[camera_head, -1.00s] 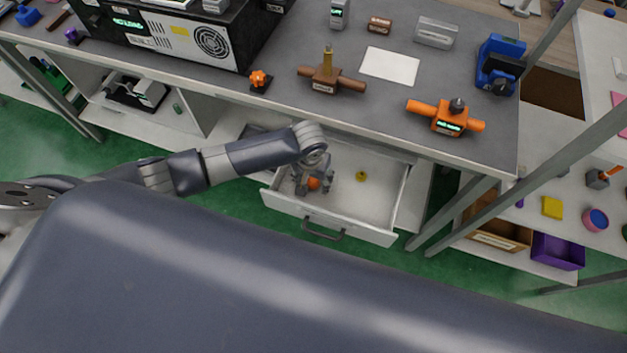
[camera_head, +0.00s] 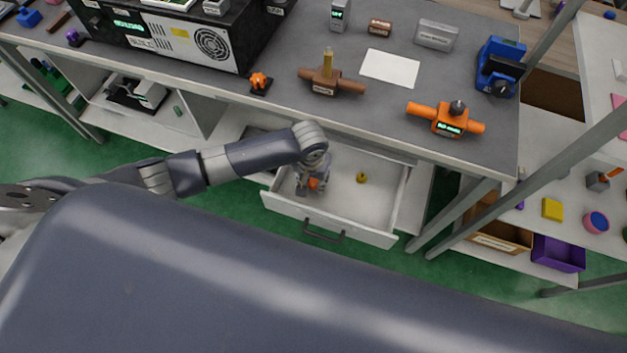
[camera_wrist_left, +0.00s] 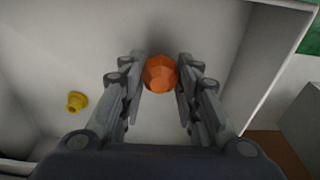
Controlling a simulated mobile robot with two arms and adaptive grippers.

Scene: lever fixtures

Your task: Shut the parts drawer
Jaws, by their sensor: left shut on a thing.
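The white parts drawer (camera_head: 365,228) is pulled out from under the grey workbench, with its dark handle (camera_head: 323,236) on the front panel. My left gripper (camera_head: 311,186) is inside the drawer at its left side. It is shut on an orange faceted ball (camera_wrist_left: 160,73), which sits between the fingertips in the left wrist view. A small yellow knob-like part (camera_head: 361,177) lies on the drawer floor, apart from the gripper; it also shows in the left wrist view (camera_wrist_left: 77,102). My right gripper is not in view.
The bench top (camera_head: 300,115) above carries a brown valve (camera_head: 325,82), an orange valve (camera_head: 447,120) and a blue device (camera_head: 500,68). A bench leg (camera_head: 455,215) stands right of the drawer. Green floor in front of the drawer is clear.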

